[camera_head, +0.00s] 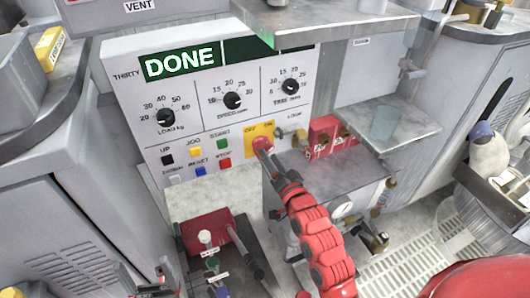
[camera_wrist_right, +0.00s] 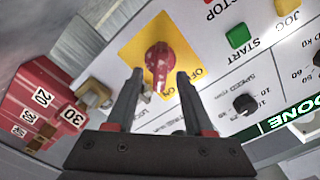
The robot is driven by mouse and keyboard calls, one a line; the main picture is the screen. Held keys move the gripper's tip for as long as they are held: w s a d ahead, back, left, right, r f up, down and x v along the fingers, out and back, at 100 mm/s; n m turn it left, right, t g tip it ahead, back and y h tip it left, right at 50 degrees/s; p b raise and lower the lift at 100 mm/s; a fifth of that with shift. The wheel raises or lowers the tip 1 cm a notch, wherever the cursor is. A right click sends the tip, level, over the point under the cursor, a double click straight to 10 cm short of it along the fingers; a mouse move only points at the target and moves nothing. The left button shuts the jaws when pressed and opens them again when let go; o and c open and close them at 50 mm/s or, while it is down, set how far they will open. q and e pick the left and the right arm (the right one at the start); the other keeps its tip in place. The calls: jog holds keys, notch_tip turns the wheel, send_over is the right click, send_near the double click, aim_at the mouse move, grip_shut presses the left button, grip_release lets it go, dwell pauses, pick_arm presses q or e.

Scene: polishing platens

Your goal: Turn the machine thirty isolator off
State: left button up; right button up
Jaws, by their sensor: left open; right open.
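The machine thirty panel (camera_head: 215,110) stands upright, with a green display reading DONE (camera_head: 180,63). Its isolator is a red knob (camera_head: 262,146) on a yellow plate (camera_head: 252,131) marked OFF and ON. The knob also shows in the right wrist view (camera_wrist_right: 159,58), with its handle roughly upright in that picture. In the head view, my right gripper (camera_head: 273,166) partly covers the knob. My left gripper (camera_head: 150,288) is low at the left, open and empty.
Push buttons, including a red STOP button (camera_head: 224,163), sit left of the isolator. Red blocks with numbered tags (camera_head: 322,134) and a grey shelf (camera_head: 388,128) are to its right. A red box with padlock-like items (camera_head: 208,232) stands below the panel.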

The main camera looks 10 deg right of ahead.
jog(key=shift+w+a+b, duration=0.2)
jog(key=shift+w, duration=0.9)
jog(key=shift+w+a+b, duration=0.15)
jog(key=shift+w+a, duration=0.05)
jog(key=shift+w, duration=0.85)
grip_shut()
